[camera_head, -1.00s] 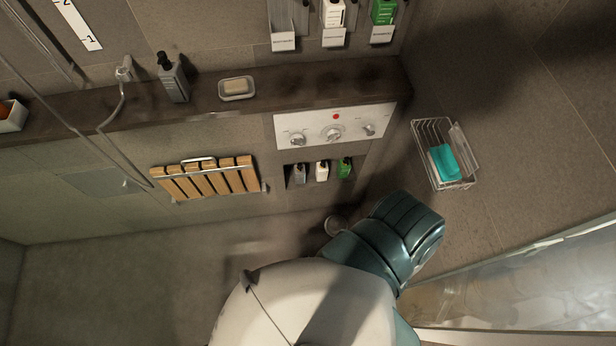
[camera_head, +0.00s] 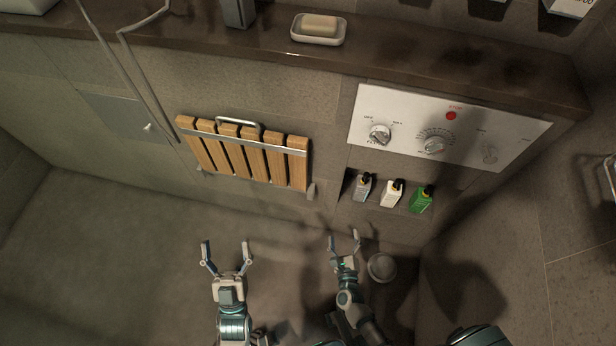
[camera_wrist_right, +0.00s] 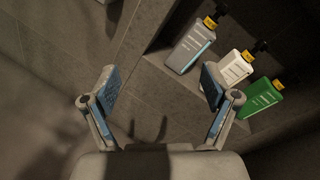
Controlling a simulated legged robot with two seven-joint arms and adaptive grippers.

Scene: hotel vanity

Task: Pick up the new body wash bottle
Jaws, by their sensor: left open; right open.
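Three small pump bottles stand in a low wall niche in the head view: a grey bottle (camera_head: 362,187), a white bottle (camera_head: 391,194) and a green bottle (camera_head: 420,201). Which is the new body wash cannot be told; labels are unreadable. In the right wrist view the grey bottle (camera_wrist_right: 192,46), white bottle (camera_wrist_right: 232,68) and green bottle (camera_wrist_right: 258,99) show at upper right. My right gripper (camera_head: 344,239) is open and empty, below and left of the niche. My left gripper (camera_head: 226,245) is open and empty, further left.
A control panel (camera_head: 446,128) with knobs sits above the niche. A folded wooden slat seat (camera_head: 245,152) is on the wall to the left. A ledge (camera_head: 432,62) bears a soap dish (camera_head: 296,32). A round fitting (camera_head: 381,267) lies beside my right gripper.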

